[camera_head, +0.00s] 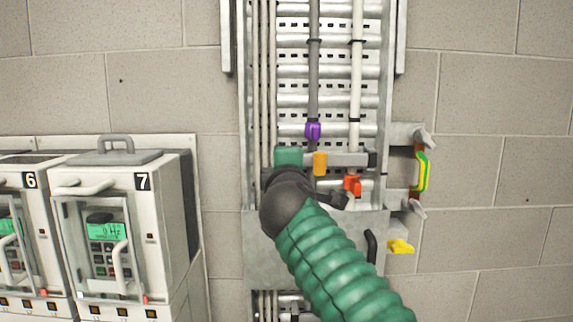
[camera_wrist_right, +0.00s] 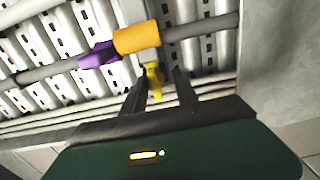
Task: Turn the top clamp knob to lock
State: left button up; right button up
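A small yellow knob (camera_wrist_right: 154,76) shows in the right wrist view, just beside the orange sleeve (camera_wrist_right: 137,38) on the grey cable. My right gripper (camera_wrist_right: 160,82) has its two dark fingers apart, one on each side of the knob, with a gap showing. I cannot tell whether either finger touches it. In the head view my right arm reaches up from the bottom, and my green hand (camera_head: 288,157) is left of the orange sleeve (camera_head: 320,164) at the upper clamp bar (camera_head: 348,159). The fingers and the yellow knob are hidden there. My left gripper is not in view.
A purple band (camera_head: 313,131) is on the grey cable above the orange sleeve. A red-orange knob (camera_head: 352,185) is below the clamp bar. A yellow piece (camera_head: 400,246) and a yellow-green handle (camera_head: 422,170) are at the right. Drive units (camera_head: 120,220) stand at the left.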

jog(key=shift+d+r, duration=0.1)
jog(key=shift+r, duration=0.1)
jog(key=s+b, duration=0.8)
jog(key=s, duration=0.8)
jog(key=shift+s, duration=0.4)
